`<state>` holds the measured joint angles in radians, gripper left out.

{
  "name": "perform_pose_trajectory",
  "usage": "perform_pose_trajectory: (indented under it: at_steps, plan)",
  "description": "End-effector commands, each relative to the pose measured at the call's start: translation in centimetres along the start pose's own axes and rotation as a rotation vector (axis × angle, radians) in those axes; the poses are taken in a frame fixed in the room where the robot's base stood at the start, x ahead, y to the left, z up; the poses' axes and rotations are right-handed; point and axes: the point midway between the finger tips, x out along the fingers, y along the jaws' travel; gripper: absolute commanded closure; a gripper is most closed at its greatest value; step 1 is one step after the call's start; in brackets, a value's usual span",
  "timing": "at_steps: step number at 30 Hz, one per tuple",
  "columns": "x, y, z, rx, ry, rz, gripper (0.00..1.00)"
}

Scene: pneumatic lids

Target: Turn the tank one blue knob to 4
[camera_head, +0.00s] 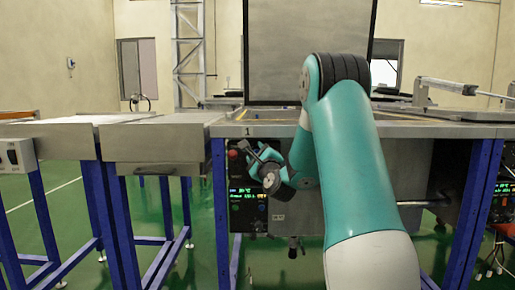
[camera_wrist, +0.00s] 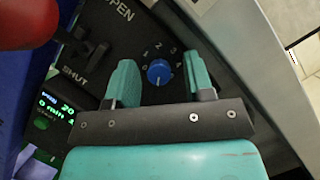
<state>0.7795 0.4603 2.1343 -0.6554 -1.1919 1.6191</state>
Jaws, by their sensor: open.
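The blue knob (camera_wrist: 159,72) is on a dark panel in the wrist view, with small white numbers around its upper side. A pale mark shows on its lower part; which number it points to is not clear. My gripper (camera_wrist: 159,60) is open, with one teal finger on each side of the knob and a visible gap on both sides. In the head view my gripper (camera_head: 254,151) is at the control panel (camera_head: 247,218) on the front of tank one (camera_head: 275,131), which is marked 1. The knob is hidden there by my gripper.
The wrist view shows a red button (camera_wrist: 25,22), a black OPEN/SHUT lever (camera_wrist: 85,48) and a lit display (camera_wrist: 55,110) left of the knob. A large lid (camera_head: 308,50) stands raised behind the tank. Grey benches (camera_head: 150,140) stand to the left.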

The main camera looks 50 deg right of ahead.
Motion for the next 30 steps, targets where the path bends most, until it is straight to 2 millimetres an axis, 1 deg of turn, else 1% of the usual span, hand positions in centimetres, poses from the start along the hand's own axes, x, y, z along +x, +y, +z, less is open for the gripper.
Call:
perform_pose_trajectory:
  at_steps: [8,9,11,12,13,14,15,23,30]
  plan:
    - [0.08,0.07,-0.06,0.000,0.001,0.001,0.52]
    - [0.08,0.07,-0.06,0.000,0.001,0.001,0.61]
    - [0.07,0.06,-0.05,0.000,0.001,0.001,0.75]
    - [0.07,0.06,-0.06,0.000,0.001,0.001,0.84]
    - [0.07,0.05,-0.06,0.000,0.001,0.001,0.91]
    - [0.07,0.05,-0.06,0.000,0.001,0.001,0.98]
    - [0.07,0.05,-0.05,0.000,0.001,0.001,1.00]
    - [0.06,-0.01,-0.05,-0.019,0.001,0.009,1.00]
    - [0.07,-0.14,-0.03,-0.121,0.001,0.050,1.00]
